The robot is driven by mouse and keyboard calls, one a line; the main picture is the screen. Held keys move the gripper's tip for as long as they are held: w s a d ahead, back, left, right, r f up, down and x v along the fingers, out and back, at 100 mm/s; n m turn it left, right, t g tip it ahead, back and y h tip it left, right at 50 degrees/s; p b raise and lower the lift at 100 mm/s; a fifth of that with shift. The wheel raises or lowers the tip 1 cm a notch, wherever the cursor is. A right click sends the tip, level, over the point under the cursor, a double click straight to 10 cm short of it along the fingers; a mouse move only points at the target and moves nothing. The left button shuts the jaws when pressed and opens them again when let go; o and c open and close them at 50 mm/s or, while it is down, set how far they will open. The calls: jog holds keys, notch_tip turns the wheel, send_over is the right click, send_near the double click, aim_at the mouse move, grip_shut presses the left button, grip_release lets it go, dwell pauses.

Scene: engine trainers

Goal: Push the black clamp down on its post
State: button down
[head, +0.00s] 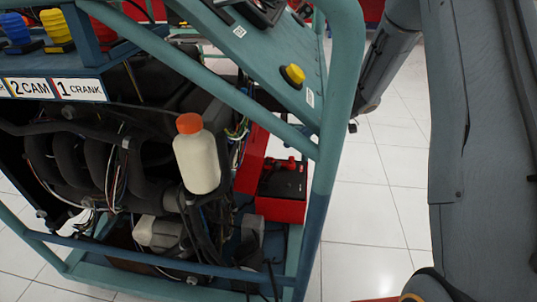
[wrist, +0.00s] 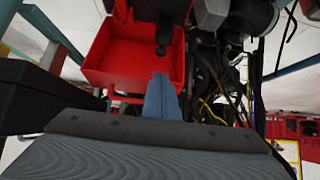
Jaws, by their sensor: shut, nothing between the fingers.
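My gripper (wrist: 161,80) shows in the wrist view with its blue-grey fingers together and nothing between them. The fingertips are at the near edge of the red battery tray (wrist: 105,68). A small dark piece (wrist: 163,45), which looks like the black clamp, hangs over the tray beyond the fingertips, apart from them. Its post and its seating cannot be made out. In the head view, the black battery (head: 284,182) sits in the red tray (head: 281,210) with a red clamp (head: 279,163) on top. My gripper is not seen there, and I cannot pick out the black clamp.
The teal frame post (head: 330,150) stands close to the right of the battery. The engine with a white, orange-capped bottle (head: 197,160) is to the left. Loose cables (wrist: 215,100) hang right of my fingers in the wrist view. Clear tiled floor (head: 370,215) lies right of the frame.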

jog(key=b+x, duration=0.3)
jog(key=x, duration=0.7)
dwell(0.4)
